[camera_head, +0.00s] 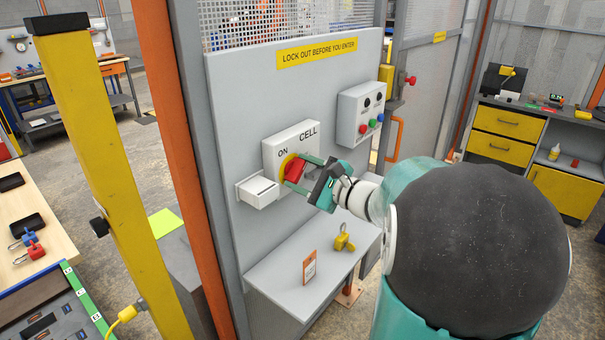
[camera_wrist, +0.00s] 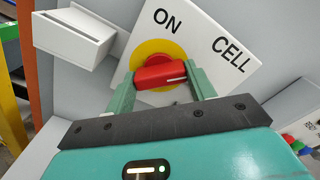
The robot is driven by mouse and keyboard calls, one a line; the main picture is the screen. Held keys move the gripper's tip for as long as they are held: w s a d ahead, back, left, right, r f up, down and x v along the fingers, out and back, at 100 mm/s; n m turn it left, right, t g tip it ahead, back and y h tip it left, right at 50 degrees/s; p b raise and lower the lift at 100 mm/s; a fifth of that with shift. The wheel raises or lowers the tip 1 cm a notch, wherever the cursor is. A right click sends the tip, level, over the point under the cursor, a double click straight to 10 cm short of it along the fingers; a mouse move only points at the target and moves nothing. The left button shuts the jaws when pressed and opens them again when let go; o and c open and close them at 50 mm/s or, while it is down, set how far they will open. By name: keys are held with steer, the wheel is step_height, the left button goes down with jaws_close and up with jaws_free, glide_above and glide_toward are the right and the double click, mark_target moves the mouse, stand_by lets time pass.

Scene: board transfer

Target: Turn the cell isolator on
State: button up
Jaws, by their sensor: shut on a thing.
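The cell isolator (camera_head: 289,146) is a white box marked ON and CELL on the grey panel. It also shows in the wrist view (camera_wrist: 215,25). Its red rotary handle (camera_head: 293,171) sits on a yellow disc. In the wrist view the red handle (camera_wrist: 161,76) lies nearly level across the picture, with a white line toward its right end. My gripper (camera_wrist: 163,88) has its two green fingers at either end of the handle, shut on it. In the head view my gripper (camera_head: 297,173) reaches the isolator from the right. The lower part of the disc is hidden.
A white slotted box (camera_head: 258,191) is on the panel left of the isolator. A control box (camera_head: 361,112) with coloured buttons is to the right. A shelf (camera_head: 290,287) below holds a yellow padlock (camera_head: 343,239) and an orange tag (camera_head: 310,266). A yellow post (camera_head: 112,170) stands at left.

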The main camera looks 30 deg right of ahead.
steer(key=n, duration=0.4)
steer(key=shift+n, duration=2.5)
steer(key=o, duration=1)
steer(key=shift+s, duration=0.1)
steer(key=v, duration=1.3)
steer(key=shift+s+d, duration=0.1)
steer(key=shift+s, duration=0.25)
